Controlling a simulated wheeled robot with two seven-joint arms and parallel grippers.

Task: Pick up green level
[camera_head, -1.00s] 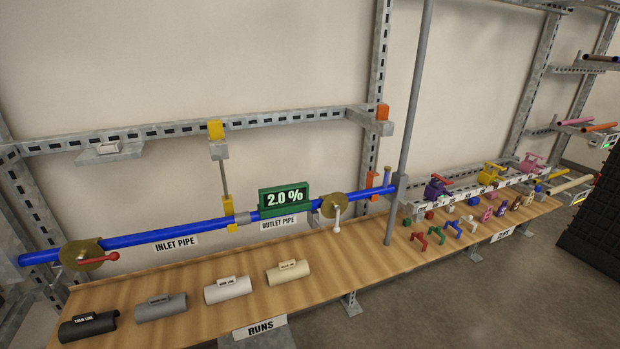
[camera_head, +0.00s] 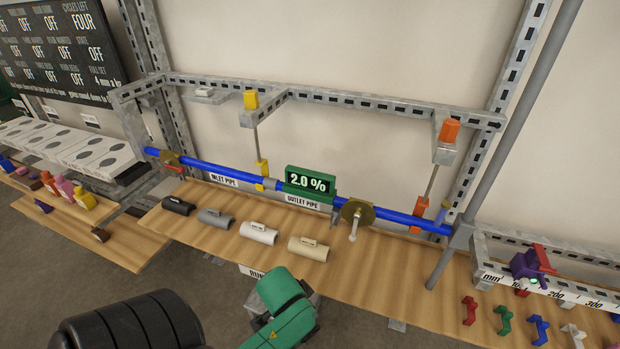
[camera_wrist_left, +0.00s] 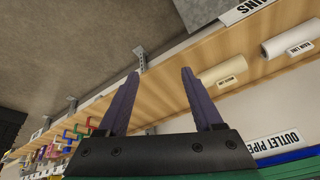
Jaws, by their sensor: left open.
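In the head view a green and black arm part of mine is at the bottom, in front of the bench and well apart from the level. The left fingers do not show there. My right gripper is not in view.
The wooden bench (camera_head: 365,271) holds several short pipe sleeves, including a beige one (camera_head: 308,249), below the level. A round brass valve (camera_head: 357,212) is right of the level. A yellow clamp (camera_head: 262,174) is at its left. A grey post (camera_head: 500,150) stands at the right.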

